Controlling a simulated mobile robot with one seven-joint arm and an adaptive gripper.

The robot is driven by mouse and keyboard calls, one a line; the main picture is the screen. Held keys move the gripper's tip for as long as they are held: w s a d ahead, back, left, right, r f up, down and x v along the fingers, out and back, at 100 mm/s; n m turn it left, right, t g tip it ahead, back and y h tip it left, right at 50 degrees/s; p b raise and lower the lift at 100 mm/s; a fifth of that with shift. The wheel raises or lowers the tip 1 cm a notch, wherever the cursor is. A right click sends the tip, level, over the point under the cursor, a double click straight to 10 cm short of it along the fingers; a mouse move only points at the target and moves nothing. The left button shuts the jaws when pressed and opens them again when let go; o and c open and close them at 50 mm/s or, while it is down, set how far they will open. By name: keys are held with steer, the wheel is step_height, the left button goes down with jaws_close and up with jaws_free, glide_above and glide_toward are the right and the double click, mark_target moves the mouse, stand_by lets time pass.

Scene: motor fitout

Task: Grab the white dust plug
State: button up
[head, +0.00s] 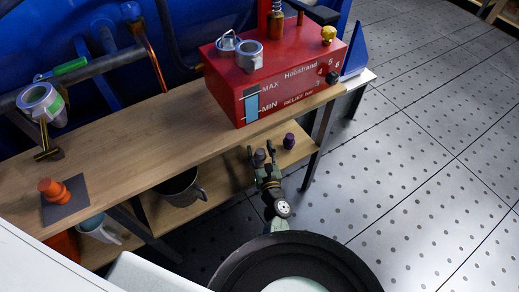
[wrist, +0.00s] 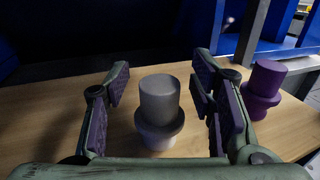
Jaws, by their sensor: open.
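The white dust plug (wrist: 160,105), greyish in shadow, stands upright on the wooden lower shelf in the wrist view. It has a wide collar and a narrower top. My gripper (wrist: 158,82) is open, with one finger on each side of the plug and a visible gap on both sides. In the head view the plug (head: 259,158) shows small and dark at my gripper (head: 263,154), partly hidden by it. A purple plug (wrist: 264,90) stands to the right, just outside my right finger; it also shows in the head view (head: 289,141).
The wooden worktop (head: 130,140) overhangs the lower shelf (head: 225,180). A red hydraulic unit (head: 290,75) stands on the worktop. A dark mug (head: 181,187) stands on the lower shelf to the left. A table leg (head: 318,145) is close on the right. The tiled floor is clear.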

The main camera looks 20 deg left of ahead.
steer(key=shift+s+r, duration=0.1)
steer(key=shift+c, duration=0.5)
jaws_close()
